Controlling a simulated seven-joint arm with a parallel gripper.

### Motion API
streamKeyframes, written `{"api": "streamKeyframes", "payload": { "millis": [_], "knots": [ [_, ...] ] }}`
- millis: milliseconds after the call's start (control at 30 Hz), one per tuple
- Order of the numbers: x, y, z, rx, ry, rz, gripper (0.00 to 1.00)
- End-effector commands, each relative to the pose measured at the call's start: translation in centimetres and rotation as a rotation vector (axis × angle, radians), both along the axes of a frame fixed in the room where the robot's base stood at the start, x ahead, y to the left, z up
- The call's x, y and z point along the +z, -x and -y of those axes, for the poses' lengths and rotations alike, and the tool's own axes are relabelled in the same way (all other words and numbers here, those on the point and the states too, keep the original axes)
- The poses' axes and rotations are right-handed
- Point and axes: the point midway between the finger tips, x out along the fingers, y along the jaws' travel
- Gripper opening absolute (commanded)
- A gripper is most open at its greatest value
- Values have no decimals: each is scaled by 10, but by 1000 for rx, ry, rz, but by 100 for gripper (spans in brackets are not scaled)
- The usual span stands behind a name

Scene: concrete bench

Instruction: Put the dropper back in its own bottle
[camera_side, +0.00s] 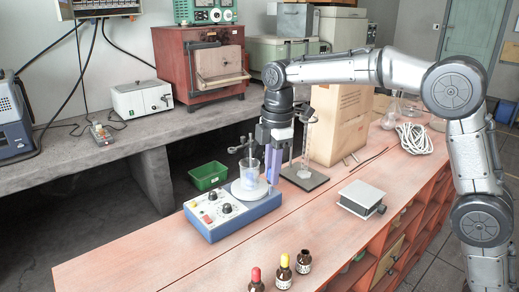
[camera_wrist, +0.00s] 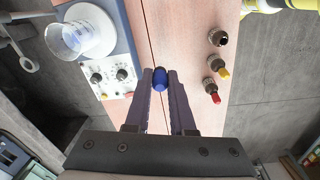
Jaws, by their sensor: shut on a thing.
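My gripper (camera_wrist: 160,90) is shut on a dropper with a dark blue bulb (camera_wrist: 160,76), held between the fingertips. In the side view my gripper (camera_side: 274,175) points down beside the stirrer, and the dropper cannot be made out there. Three small brown bottles stand at the bench's front edge, apart from my gripper. The open bottle (camera_side: 303,263) has no dropper and shows a dark mouth in the wrist view (camera_wrist: 218,38). The yellow-topped bottle (camera_side: 284,273) stands in the middle. The red-topped bottle (camera_side: 256,281) is at the left in the side view.
A blue stirrer box (camera_side: 232,214) with a beaker (camera_side: 250,174) on its plate stands left of my gripper. A cylinder on a dark stand (camera_side: 304,178), a cardboard box (camera_side: 340,120) and a small grey jack (camera_side: 362,196) are to the right. Bench between gripper and bottles is clear.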

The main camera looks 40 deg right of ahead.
Motion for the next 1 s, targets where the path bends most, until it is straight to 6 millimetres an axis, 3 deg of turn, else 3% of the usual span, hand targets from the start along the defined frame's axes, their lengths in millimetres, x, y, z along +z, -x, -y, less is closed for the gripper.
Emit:
{"api": "streamKeyframes", "payload": {
  "millis": [200, 433, 633, 1000],
  "knots": [
    [-24, 63, -6, 1, 4, -36, 9],
    [-44, 110, -6, 0, 8, -63, 9],
    [-52, 124, -5, -2, 9, -72, 9],
    [-75, 124, -5, -1, 9, -73, 9]
  ]
}}
